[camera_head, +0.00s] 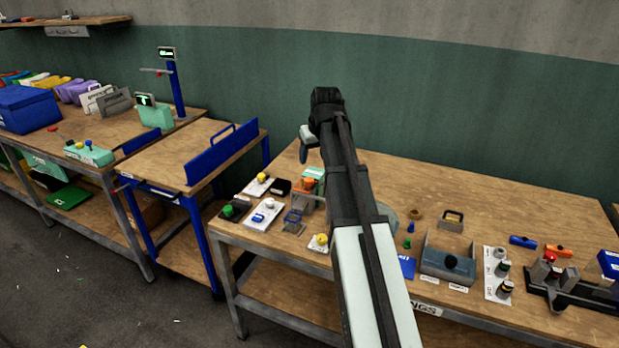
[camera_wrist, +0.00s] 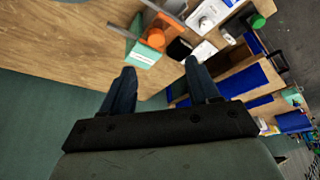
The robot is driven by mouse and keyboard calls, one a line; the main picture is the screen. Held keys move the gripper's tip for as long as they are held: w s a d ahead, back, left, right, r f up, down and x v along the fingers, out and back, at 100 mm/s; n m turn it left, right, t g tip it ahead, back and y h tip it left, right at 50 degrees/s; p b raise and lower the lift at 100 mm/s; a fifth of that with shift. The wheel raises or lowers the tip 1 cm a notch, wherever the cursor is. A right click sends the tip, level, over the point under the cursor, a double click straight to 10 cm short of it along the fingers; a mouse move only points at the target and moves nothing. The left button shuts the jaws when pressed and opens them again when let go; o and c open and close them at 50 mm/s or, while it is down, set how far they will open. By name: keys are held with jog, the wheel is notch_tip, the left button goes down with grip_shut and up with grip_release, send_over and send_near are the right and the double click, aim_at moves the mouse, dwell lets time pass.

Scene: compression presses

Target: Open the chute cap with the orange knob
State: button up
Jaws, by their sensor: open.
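Whether the cap is open or closed cannot be told.
White plates with a yellow knob (camera_head: 262,178) and a blue switch (camera_head: 264,215), plus a green button (camera_head: 228,211), crowd the box's left. A blue-framed cart (camera_head: 190,150) is left. The bench's back is mostly clear.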

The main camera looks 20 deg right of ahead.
aim_at(309, 179)
jog(key=x, duration=1.3)
jog(key=shift+w+d+r, duration=0.1)
jog(key=shift+w+d, duration=0.2)
jog(key=shift+d, duration=0.1)
jog(key=shift+c, duration=0.3)
grip_shut()
